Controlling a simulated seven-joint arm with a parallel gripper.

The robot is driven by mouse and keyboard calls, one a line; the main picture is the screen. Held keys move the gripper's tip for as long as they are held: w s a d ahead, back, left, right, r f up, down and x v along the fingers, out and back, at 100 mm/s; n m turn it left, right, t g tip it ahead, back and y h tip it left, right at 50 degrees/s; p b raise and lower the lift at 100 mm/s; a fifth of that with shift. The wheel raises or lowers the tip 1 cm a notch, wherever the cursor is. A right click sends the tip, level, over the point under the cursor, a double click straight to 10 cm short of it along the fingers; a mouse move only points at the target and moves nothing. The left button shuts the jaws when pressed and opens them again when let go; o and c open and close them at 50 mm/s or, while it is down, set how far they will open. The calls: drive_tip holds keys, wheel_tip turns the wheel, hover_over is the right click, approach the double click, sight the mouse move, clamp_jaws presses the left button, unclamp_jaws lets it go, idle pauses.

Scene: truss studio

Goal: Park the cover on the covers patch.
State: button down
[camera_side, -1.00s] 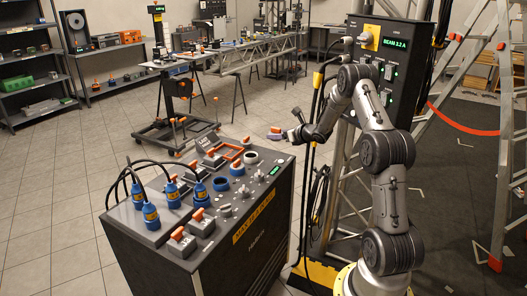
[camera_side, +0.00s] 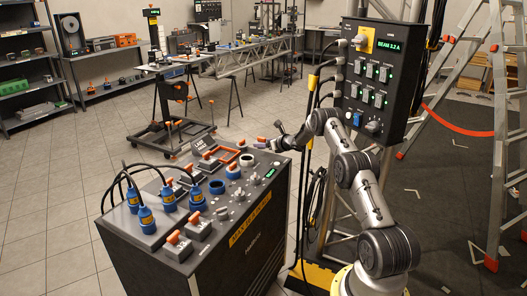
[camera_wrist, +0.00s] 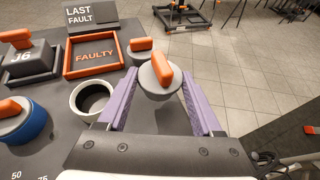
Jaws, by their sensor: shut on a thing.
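The cover is a round grey cap with an orange grip bar; in the wrist view it (camera_wrist: 151,85) sits between the tips of my gripper (camera_wrist: 159,80). The purple fingers are shut on it from both sides. In the side view my gripper (camera_side: 277,138) is at the console's far right edge, with the orange grip just left of it. How high the cover is above the console top is hard to tell. No patch labelled for covers can be read in either view.
The wrist view shows an open ring socket (camera_wrist: 76,99), a capped blue socket (camera_wrist: 30,124), another orange-gripped cap (camera_wrist: 141,57), a J6 block (camera_wrist: 28,64), an orange-framed FAULTY tray (camera_wrist: 69,70) and a LAST FAULT sign (camera_wrist: 91,24). Blue cable plugs (camera_side: 146,219) stand at the console's left.

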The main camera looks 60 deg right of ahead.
sight(263, 156)
drive_tip(key=shift+w+d+f, duration=0.1)
drive_tip(key=shift+f, duration=0.8)
drive_tip(key=shift+w+d+f, duration=0.1)
drive_tip(key=shift+f, duration=0.8)
drive_tip(key=shift+f, duration=0.15)
drive_tip(key=shift+c, duration=0.2)
unclamp_jaws()
